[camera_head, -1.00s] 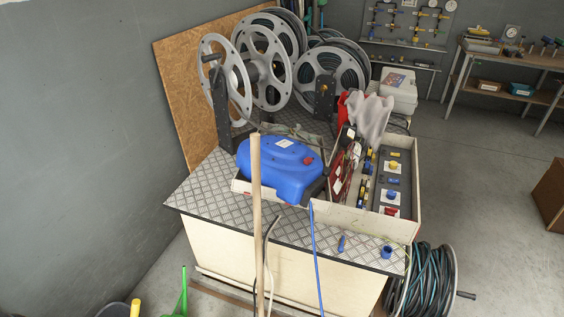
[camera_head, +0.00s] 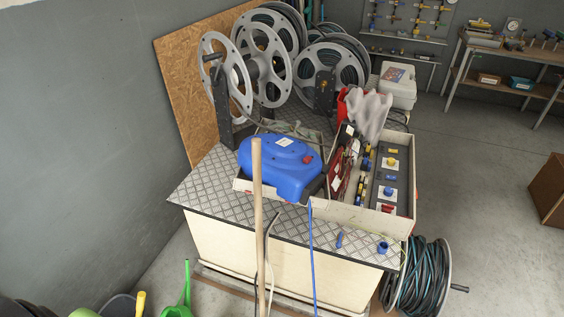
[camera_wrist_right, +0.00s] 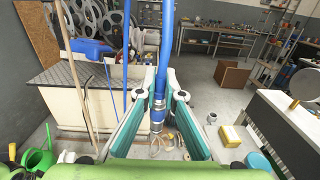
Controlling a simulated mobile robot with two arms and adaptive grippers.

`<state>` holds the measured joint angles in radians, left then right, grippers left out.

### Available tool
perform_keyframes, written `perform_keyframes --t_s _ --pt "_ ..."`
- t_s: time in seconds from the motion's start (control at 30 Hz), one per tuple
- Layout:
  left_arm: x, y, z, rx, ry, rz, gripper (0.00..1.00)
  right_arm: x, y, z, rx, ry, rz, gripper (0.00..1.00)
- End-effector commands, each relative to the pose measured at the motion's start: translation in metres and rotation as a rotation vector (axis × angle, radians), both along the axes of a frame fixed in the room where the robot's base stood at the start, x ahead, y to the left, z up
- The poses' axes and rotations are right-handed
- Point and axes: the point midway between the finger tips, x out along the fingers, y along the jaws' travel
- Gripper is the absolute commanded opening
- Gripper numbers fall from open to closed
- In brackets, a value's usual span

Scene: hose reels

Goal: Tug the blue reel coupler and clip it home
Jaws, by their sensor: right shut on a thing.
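The blue hose reel (camera_head: 288,166) sits on the checker-plate top of a cream cabinet; it also shows in the right wrist view (camera_wrist_right: 90,46). A thin blue hose (camera_head: 311,255) hangs from it over the cabinet's front edge. In the right wrist view, my right gripper (camera_wrist_right: 157,98) is shut on the blue coupler (camera_wrist_right: 157,112), between its two teal fingers. A blue hose (camera_wrist_right: 167,35) rises from the coupler out of the top of that view. A metal end shows below the fingers. My left gripper is in neither view, and no gripper shows in the head view.
A wooden pole (camera_head: 257,220) stands in front of the cabinet (camera_head: 225,243). An open tray (camera_head: 370,217) of fittings sits right of the reel. A coiled hose drum (camera_head: 425,275) stands at the cabinet's right.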

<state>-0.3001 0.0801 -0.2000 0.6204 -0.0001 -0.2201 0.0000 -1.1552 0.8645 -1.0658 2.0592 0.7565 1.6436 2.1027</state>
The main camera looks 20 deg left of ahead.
Motion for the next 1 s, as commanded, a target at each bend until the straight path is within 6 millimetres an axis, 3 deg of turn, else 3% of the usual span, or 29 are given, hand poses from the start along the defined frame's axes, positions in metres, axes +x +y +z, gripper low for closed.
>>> perform_keyframes --t_s 0.5,1.0 --pt "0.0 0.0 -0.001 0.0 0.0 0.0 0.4 -0.055 -0.001 0.022 -0.001 0.002 0.0 0.0" --pt "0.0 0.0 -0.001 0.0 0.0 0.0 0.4 -0.06 -0.001 0.024 -0.001 0.001 0.0 0.0"
